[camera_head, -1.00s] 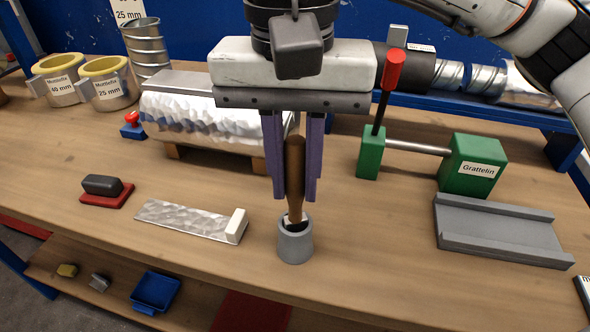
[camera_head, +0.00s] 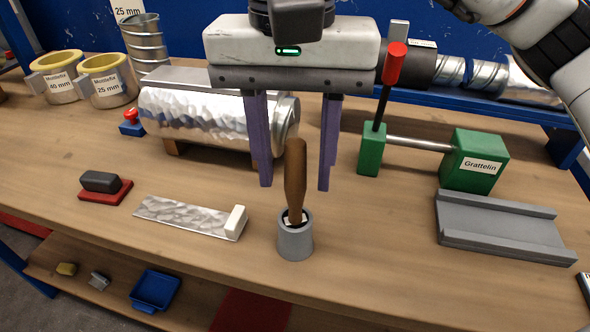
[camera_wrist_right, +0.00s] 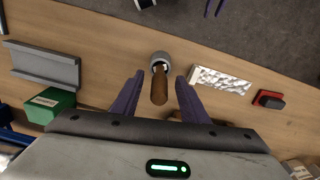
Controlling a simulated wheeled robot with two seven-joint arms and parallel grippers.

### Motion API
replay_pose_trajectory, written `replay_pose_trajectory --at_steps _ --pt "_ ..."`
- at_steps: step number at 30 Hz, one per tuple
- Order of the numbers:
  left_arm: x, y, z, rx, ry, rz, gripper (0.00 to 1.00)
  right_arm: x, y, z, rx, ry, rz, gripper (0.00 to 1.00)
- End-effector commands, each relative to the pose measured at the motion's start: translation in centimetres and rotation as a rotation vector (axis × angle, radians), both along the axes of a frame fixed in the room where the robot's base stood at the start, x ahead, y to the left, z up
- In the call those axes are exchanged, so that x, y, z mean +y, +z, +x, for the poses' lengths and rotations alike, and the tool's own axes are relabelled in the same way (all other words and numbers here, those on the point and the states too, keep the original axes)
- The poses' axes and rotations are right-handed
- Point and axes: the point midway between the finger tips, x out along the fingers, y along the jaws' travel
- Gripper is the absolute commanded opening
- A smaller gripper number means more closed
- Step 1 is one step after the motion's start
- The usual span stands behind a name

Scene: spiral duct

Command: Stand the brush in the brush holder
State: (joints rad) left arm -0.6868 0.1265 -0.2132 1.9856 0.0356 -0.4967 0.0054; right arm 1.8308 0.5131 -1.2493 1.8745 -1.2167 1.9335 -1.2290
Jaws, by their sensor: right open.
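The brush (camera_head: 295,180) has a brown wooden handle and stands almost upright in the grey brush holder (camera_head: 295,240), its lower end hidden inside the cup. My right gripper (camera_head: 294,188) is open, with its two purple fingers on either side of and above the handle, apart from it in the head view. The right wrist view shows the handle (camera_wrist_right: 159,92) between the spread fingers and the holder (camera_wrist_right: 161,58) beyond it. My left gripper is not clearly in view; two purple tips show at the top edge of the wrist view.
A foil-wrapped duct (camera_head: 200,120) lies behind the gripper. A flat metal strip with a white block (camera_head: 234,222) lies left of the holder. A green tool with a red-knobbed lever (camera_head: 372,150) and a grey channel (camera_head: 500,230) stand to the right. The bench front edge is close.

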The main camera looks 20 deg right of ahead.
Motion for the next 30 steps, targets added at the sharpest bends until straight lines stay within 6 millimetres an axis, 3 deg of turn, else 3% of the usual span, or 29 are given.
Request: replay_pose_trajectory --at_steps 6,12,30 --pt "0.0 0.7 0.0 -0.002 0.002 -0.003 0.31 0.1 4.8 0.0 -0.003 -0.001 0.002 0.4" --pt "0.2 1.1 -0.1 -0.001 0.006 -0.002 0.31 0.1 7.6 -0.1 0.0 0.0 0.0 0.4" --pt "0.5 0.5 -0.4 0.012 0.008 0.004 0.31 0.1 8.3 -0.1 0.001 0.001 0.0 0.4"
